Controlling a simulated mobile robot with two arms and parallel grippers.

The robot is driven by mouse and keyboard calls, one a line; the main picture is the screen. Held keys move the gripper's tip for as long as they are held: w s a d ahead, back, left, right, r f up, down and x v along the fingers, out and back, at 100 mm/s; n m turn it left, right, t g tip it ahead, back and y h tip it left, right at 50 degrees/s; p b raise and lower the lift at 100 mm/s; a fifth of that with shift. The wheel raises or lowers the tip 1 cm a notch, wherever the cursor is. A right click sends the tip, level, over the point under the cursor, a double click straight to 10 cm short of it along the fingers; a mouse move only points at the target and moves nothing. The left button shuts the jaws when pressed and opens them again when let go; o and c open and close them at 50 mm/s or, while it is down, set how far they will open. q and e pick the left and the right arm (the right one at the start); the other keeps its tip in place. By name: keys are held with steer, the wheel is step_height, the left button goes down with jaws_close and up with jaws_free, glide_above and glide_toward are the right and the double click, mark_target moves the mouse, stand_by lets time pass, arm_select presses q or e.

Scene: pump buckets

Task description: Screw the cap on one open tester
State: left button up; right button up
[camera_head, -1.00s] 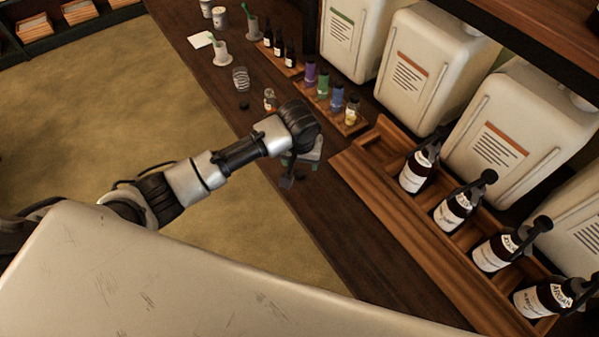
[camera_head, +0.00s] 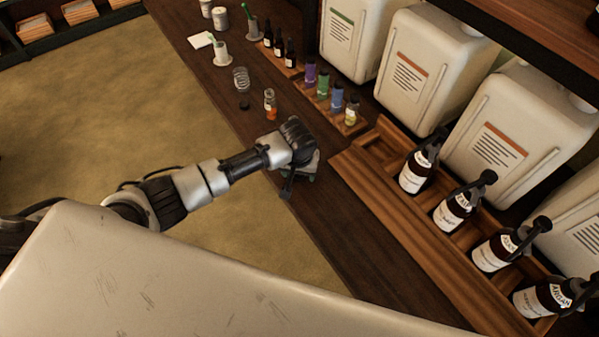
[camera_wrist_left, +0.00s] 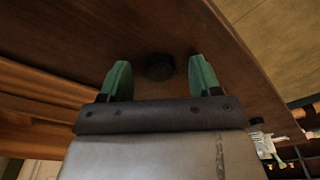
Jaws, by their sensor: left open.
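A small open tester (camera_head: 270,104) with amber liquid and no cap stands on the dark counter in the head view. A black cap (camera_head: 244,105) lies to its left. My left gripper (camera_head: 299,183) is low over the counter, nearer than the tester, pointing down. In the left wrist view its green fingers are open, with a black cap (camera_wrist_left: 159,67) on the counter between and slightly beyond their tips; I see no contact. In the head view that cap is hidden by the gripper. My right gripper is not in view.
Capped testers (camera_head: 337,98) stand in a wooden rack (camera_head: 351,128) at the back. A long wooden tray (camera_head: 395,220) with pump bottles (camera_head: 455,208) runs along the right. A clear coiled or ribbed jar (camera_head: 240,78) and cups (camera_head: 222,53) stand farther left. The near counter strip is clear.

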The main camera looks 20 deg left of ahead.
arm_select(q)
steer(key=c, duration=1)
steer(key=shift+r, duration=0.15)
steer(key=r, duration=0.4)
steer(key=shift+d+r, duration=0.15)
steer(key=shift+d, duration=0.05)
steer(key=s+d+r, duration=0.1)
steer(key=d+r, duration=0.1)
steer(key=d, duration=0.1)
steer(key=s+d+r, duration=0.2)
steer(key=d, duration=0.2)
steer(key=s+d+r, duration=0.1)
steer(key=d+r, duration=0.1)
steer(key=d, duration=0.1)
steer(key=shift+s+d+r+b, duration=0.2)
steer(key=shift+d+r+b, duration=0.05)
steer(key=shift+b, duration=0.15)
